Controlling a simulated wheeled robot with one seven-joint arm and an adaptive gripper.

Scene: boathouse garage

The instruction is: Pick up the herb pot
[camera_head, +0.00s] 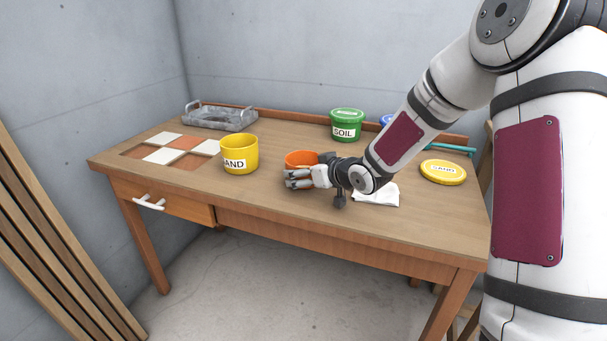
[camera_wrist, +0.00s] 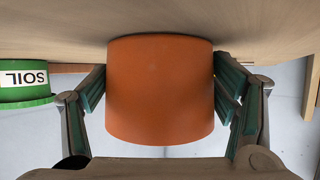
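A plain orange pot, taken as the herb pot (camera_head: 301,159), stands on the workbench near its middle; no plant shows in it. It fills the centre of the wrist view (camera_wrist: 160,90), where the bench appears at the top. My gripper (camera_head: 298,180) is low at the pot, its fingers covering the pot's near side in the head view. In the wrist view, green-padded fingers flank the pot left and right, with no clear gap. I cannot tell whether they press on it. The pot appears to rest on the bench.
A yellow SAND container (camera_head: 240,155) stands left of the pot. A green SOIL container (camera_head: 346,125) and a partly hidden blue one (camera_head: 385,121) are behind. A yellow lid (camera_head: 443,172) and white cloth (camera_head: 377,195) lie right. A grey tray (camera_head: 220,118) and tiles (camera_head: 168,154) are left.

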